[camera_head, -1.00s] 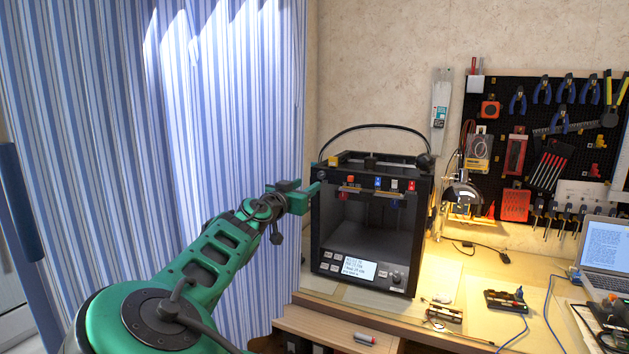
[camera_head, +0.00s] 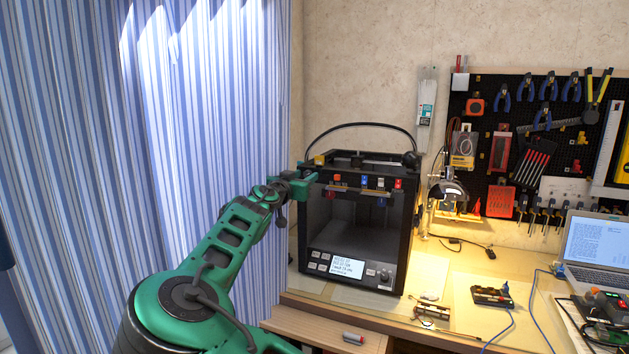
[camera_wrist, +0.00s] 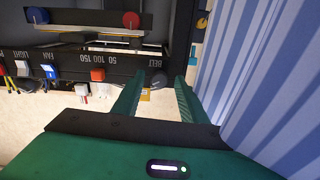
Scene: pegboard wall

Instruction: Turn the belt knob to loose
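The black printer (camera_head: 357,222) stands on the bench in the head view. My gripper (camera_head: 312,178) is at its upper left front corner and hides the belt knob there. My gripper (camera_wrist: 160,82) is open, with one green finger on each side of the knob. Gaps appear to show between the fingers and the knob; I cannot tell whether either touches it. The knob's pointer setting is too small to read.
In the wrist view an orange knob (camera_wrist: 98,74) and a blue FAN switch (camera_wrist: 51,74) are on the same panel, left of the fingers. The striped curtain (camera_wrist: 250,70) hangs close on the right. A desk lamp (camera_head: 450,190) stands right of the printer.

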